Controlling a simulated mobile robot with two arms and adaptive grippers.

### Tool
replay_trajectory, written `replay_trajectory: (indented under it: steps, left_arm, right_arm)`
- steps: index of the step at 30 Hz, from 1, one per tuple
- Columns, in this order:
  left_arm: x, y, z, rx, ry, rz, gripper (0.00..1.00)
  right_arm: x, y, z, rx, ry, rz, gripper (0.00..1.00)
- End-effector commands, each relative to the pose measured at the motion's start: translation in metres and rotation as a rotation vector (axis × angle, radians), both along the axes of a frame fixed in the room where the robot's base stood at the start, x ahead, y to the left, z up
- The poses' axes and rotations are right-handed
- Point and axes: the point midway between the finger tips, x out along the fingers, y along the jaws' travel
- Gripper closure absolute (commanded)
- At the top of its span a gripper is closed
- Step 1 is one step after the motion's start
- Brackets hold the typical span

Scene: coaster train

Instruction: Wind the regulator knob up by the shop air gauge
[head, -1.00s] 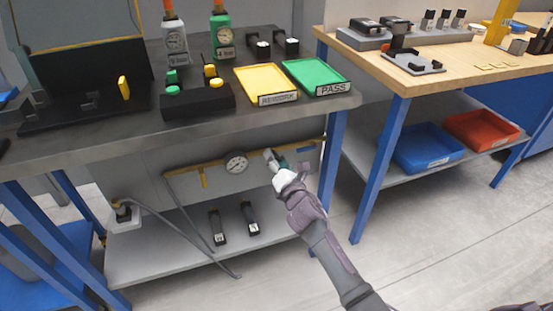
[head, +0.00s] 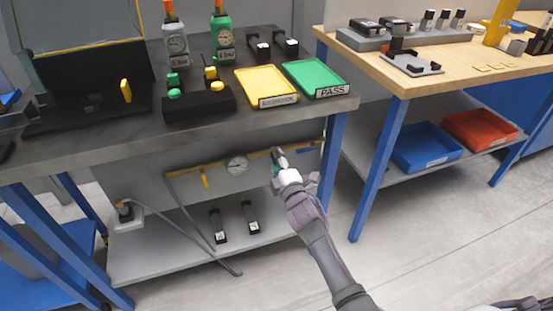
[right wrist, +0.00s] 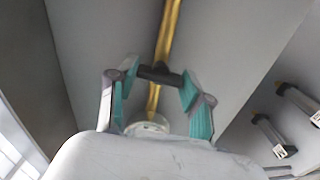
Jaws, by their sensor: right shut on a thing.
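The shop air gauge (head: 237,165) is a round white dial on a brass pipe (head: 205,166) under the grey bench. Its reading is too small to make out. My right gripper (head: 279,160) is at the pipe, just right of the gauge. In the right wrist view its teal-padded fingers are shut on the dark regulator knob (right wrist: 158,75), which sits in front of the brass pipe. In the head view the gripper hides the knob. A pale round part, which looks like the gauge (right wrist: 147,128), shows partly behind the hand. My left gripper is not in view.
The grey bench top (head: 130,133) overhangs the pipe, and a blue leg (head: 331,155) stands close right of my gripper. A hose (head: 190,215) hangs left. Two dark labelled handles (head: 250,217) lie on the lower shelf (head: 170,250).

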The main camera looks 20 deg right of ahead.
Motion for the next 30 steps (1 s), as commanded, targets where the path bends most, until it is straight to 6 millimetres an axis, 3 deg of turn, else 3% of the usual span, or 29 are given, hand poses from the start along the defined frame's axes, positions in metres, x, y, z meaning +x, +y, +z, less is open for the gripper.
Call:
replay_trajectory:
  steps: [12, 30]
  left_arm:
    - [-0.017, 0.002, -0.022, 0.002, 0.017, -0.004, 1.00]
    - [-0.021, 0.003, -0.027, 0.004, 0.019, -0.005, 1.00]
  right_arm:
    - [0.000, 0.000, -0.001, 0.241, 0.011, -0.001, 0.85]
    - [0.000, 0.000, -0.002, 0.292, 0.013, -0.001, 0.85]
